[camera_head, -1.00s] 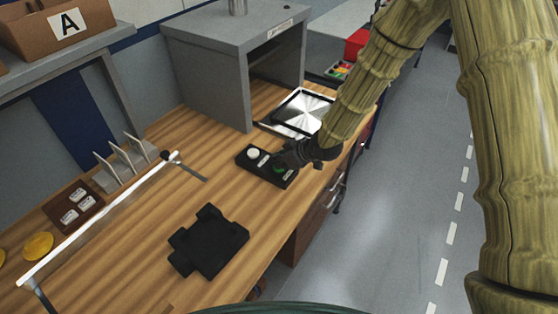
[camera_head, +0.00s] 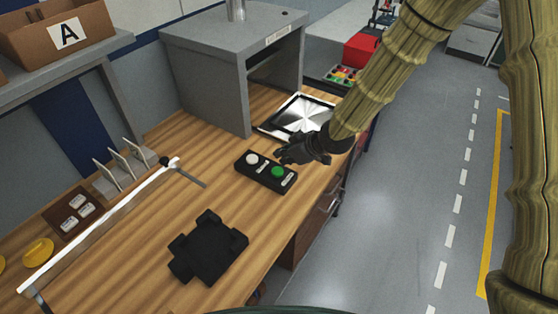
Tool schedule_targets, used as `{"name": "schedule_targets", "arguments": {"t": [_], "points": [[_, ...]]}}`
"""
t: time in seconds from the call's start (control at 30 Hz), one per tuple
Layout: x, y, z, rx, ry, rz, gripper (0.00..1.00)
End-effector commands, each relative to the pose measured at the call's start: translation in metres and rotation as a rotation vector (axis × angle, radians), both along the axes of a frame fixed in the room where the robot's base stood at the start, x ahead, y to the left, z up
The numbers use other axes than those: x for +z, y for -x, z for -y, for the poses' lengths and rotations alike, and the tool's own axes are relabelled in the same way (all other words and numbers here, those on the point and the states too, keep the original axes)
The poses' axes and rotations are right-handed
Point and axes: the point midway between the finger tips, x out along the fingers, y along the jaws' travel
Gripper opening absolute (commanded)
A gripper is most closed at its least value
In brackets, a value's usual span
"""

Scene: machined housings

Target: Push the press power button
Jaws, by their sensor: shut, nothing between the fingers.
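A black control box (camera_head: 265,172) lies on the wooden bench in front of the grey press. It has a white round button (camera_head: 252,159) at its left end and a green round button (camera_head: 278,172) at its right end, each with a small label too small to read. My gripper (camera_head: 283,156) is shut and empty. It is just behind and right of the box, its tips near the box's far edge; I cannot tell whether they touch it.
A black fixture (camera_head: 207,247) lies on the bench in front of the box. A white bar (camera_head: 100,225) runs along the left, near a brown tray (camera_head: 73,213) and a card rack (camera_head: 122,167). A red bin (camera_head: 361,50) stands beyond the press. Bare wood surrounds the box's left side.

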Motion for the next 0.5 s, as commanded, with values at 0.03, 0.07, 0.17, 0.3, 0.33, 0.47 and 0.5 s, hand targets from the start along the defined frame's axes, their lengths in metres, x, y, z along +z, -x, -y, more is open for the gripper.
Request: {"name": "schedule_targets", "arguments": {"t": [0.03, 0.07, 0.17, 0.3, 0.33, 0.47, 0.5], "points": [[0.004, 0.002, 0.004, -0.001, -0.002, 0.001, 0.0], [0.007, 0.004, 0.006, -0.001, -0.002, 0.001, 0.0], [0.018, 0.01, 0.013, 0.0, -0.002, 0.002, 0.0], [0.03, 0.017, 0.022, -0.001, -0.003, 0.002, 0.0], [0.033, 0.018, 0.024, 0.0, -0.003, 0.003, 0.0], [0.04, 0.023, 0.03, 0.0, -0.002, 0.001, 0.0], [0.042, 0.024, 0.031, 0.0, -0.002, 0.001, 0.0]]}}
